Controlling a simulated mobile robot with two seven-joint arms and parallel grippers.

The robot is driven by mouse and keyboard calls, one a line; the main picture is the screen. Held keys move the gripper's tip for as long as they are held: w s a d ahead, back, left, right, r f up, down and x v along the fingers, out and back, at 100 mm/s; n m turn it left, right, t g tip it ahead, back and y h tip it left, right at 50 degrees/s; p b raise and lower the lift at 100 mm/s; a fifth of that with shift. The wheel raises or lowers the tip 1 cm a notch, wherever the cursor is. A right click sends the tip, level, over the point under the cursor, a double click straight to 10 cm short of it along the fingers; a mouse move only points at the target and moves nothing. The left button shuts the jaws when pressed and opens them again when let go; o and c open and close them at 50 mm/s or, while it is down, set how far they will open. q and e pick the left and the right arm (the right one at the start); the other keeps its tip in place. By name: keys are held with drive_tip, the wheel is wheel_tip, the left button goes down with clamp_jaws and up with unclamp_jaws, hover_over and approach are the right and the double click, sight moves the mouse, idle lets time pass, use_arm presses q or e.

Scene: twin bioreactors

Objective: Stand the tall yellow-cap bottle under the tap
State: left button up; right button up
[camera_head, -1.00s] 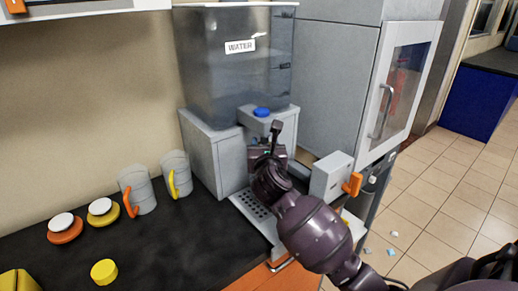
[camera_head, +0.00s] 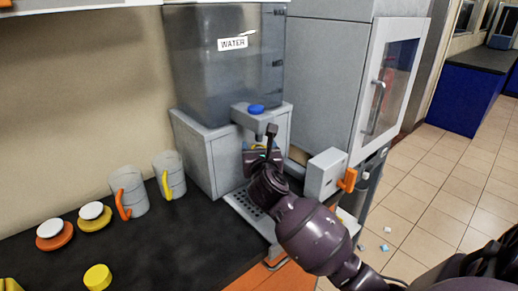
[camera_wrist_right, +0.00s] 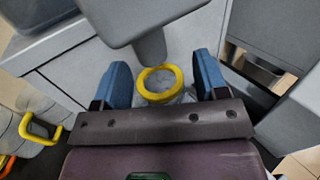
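The bottle stands under the tap (camera_head: 254,114) of the water tank; in the right wrist view its yellow-rimmed round top (camera_wrist_right: 160,84) shows below the tap spout (camera_wrist_right: 150,46), a little toward the viewer. The rim looks open, with a clear grey inside. My right gripper (camera_wrist_right: 163,85) has its two blue fingers on either side of the bottle, apart, with a gap visible at the right. In the head view my right gripper (camera_head: 262,158) hides most of the bottle. The drip tray (camera_head: 246,207) lies below. My left gripper is not in view.
A yellow cap (camera_head: 97,277) lies on the black counter (camera_head: 165,250). Two clear mugs, with orange (camera_head: 122,206) and yellow handles (camera_head: 165,184), stand left of the dispenser. A grey box with an orange handle (camera_head: 347,180) is right of my wrist.

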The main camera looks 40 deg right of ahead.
drive_tip(key=shift+r, duration=0.2)
drive_tip(key=v, duration=1.2)
drive_tip(key=shift+p, duration=0.4)
